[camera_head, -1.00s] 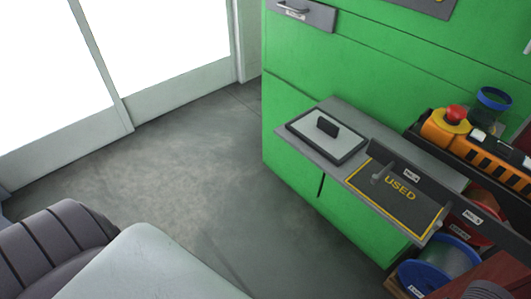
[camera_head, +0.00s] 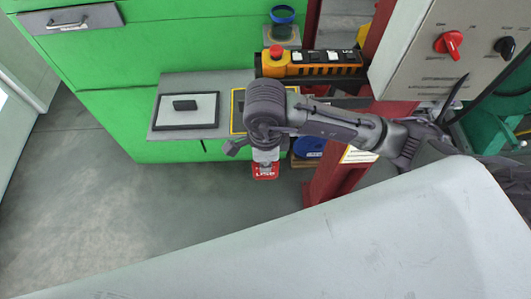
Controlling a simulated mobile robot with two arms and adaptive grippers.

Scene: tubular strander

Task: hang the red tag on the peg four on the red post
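My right arm comes in from the right and my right gripper (camera_head: 264,154) points down in front of the green cabinet. A small red tag (camera_head: 265,171) with white lettering is at its fingertips, and the gripper looks shut on it. The wrist above hides most of the fingers. The red post (camera_head: 335,180) stands to the right of the tag, partly behind my forearm, with a white label (camera_head: 358,155) on it. I cannot make out peg four. The tag is apart from the post. My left gripper is not in view.
The green cabinet (camera_head: 120,50) has a grey shelf (camera_head: 160,98) with a dark-framed panel on it. An orange control box (camera_head: 315,70) with a red button (camera_head: 276,51) sits behind my arm. A grey switch box (camera_head: 430,60) is at top right. Floor at left is clear.

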